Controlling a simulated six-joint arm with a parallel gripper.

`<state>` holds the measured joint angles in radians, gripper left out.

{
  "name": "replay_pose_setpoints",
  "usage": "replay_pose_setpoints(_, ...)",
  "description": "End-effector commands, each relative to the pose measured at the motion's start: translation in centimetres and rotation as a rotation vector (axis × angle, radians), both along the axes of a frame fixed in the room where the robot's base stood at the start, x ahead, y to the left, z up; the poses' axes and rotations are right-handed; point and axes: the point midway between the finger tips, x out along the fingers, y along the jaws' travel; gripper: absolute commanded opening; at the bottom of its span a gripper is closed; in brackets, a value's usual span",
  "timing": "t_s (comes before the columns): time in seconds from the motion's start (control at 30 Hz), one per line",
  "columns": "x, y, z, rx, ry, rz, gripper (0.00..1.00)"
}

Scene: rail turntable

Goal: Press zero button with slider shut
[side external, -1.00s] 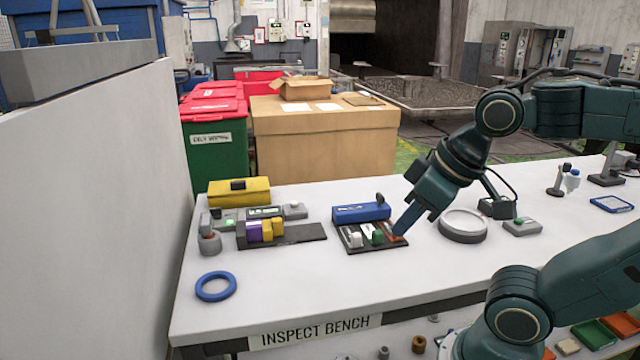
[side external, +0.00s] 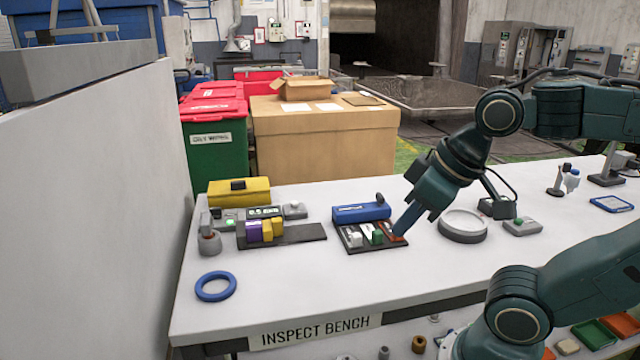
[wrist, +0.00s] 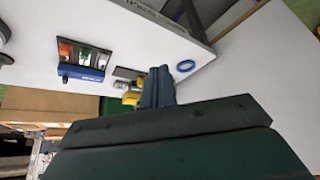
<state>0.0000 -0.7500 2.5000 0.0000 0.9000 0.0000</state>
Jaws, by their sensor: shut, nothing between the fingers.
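A grey device with a small lit green display (side external: 265,212) stands at the bench's left back; its digits are too small to read. A small grey box with a pale round button (side external: 294,209) is at its right end. In front is a dark rail (side external: 300,233) with purple and yellow blocks at its left end; I cannot tell which part is the slider. My gripper (side external: 399,233) is shut and empty, pointing down by the reddish piece at the right end of a dark tray (side external: 372,248). Its fingers also show in the wrist view (wrist: 157,88).
A blue case (side external: 361,213) sits behind the tray, and a yellow case (side external: 239,191) behind the display device.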

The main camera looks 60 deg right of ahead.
Motion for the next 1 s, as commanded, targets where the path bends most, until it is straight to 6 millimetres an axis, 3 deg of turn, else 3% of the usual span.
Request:
replay_pose_setpoints(0.27,0.9,-0.1,0.5,-0.008,-0.004,0.013,0.0)
replay_pose_setpoints(0.47,3.4,-0.4,1.5,-0.03,-0.015,0.048,0.0)
replay_pose_setpoints(1.0,14.4,-3.3,4.1,-0.125,-0.071,0.198,0.0)
